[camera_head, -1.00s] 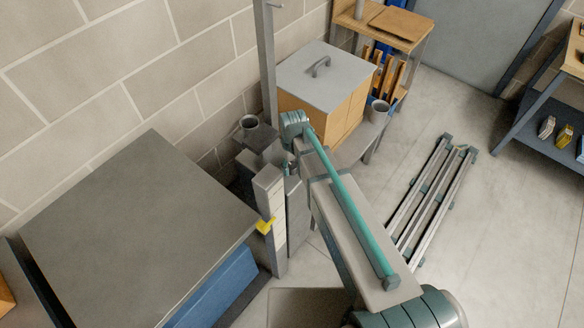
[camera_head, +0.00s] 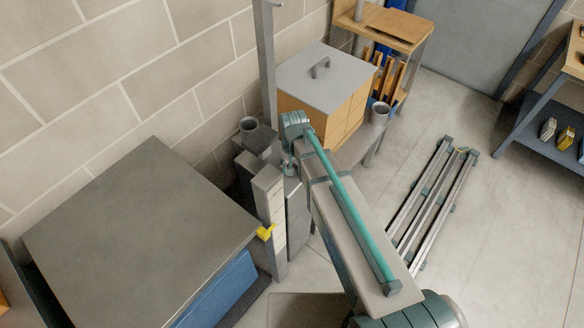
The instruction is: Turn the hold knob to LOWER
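I cannot make out the hold knob or a LOWER marking. A grey post with pale block-like faces (camera_head: 271,203) stands between the dark-topped cabinet and my arm, with a yellow piece (camera_head: 265,232) on its side. My arm reaches up and left from the bottom of the picture to a teal joint beside this post. A small grey end part, probably my gripper (camera_head: 289,167), shows just below that joint, close to the right of the post. My arm hides most of it, and its fingers cannot be made out. Whether it touches anything is hidden.
A dark-topped blue cabinet (camera_head: 135,235) fills the left.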

